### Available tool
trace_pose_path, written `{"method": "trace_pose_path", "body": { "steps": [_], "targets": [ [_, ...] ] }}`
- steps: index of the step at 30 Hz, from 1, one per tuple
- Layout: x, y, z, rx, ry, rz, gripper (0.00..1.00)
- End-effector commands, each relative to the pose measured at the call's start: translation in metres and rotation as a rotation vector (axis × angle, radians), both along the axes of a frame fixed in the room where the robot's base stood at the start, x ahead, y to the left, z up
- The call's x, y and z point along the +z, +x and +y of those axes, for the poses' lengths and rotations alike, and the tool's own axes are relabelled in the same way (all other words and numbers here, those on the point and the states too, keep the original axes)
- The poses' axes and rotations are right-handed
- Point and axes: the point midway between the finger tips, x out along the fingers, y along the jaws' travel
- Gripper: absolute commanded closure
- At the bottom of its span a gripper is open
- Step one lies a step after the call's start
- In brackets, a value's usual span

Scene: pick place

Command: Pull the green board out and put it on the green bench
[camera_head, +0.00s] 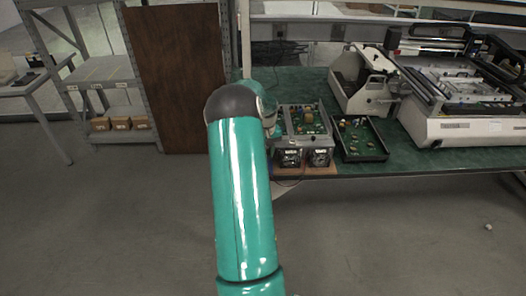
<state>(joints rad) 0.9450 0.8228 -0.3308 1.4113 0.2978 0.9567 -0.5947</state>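A grey metal case (303,142) with two fans on its front stands on the green bench (440,160), near its left front corner. A green board (303,122) with small parts on it shows inside the case's open top. My arm reaches forward to the left side of the case. Its wrist end is partly hidden behind my own arm link, and the gripper's fingers cannot be made out. Whether they touch the board or the case cannot be seen.
A black open tray (347,157) holding a green circuit board (362,136) sits right of the case. A white machine (460,128) fills the bench's right side. A brown panel (175,75) and a shelf (108,72) stand left. The bench's front strip is bare.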

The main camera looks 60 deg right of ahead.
Motion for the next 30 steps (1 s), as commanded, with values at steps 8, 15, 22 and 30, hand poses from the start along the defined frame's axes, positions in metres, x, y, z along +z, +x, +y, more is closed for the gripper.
{"method": "trace_pose_path", "body": {
  "steps": [8, 15, 22, 30],
  "targets": [
    [-0.006, -0.002, -0.006, 0.003, -0.001, 0.001, 0.98],
    [-0.018, -0.002, -0.006, 0.002, -0.001, 0.001, 0.98],
    [-0.034, -0.002, -0.004, 0.003, 0.000, 0.000, 0.98],
    [-0.045, -0.001, -0.002, 0.005, -0.001, 0.000, 0.98]
  ]
}}
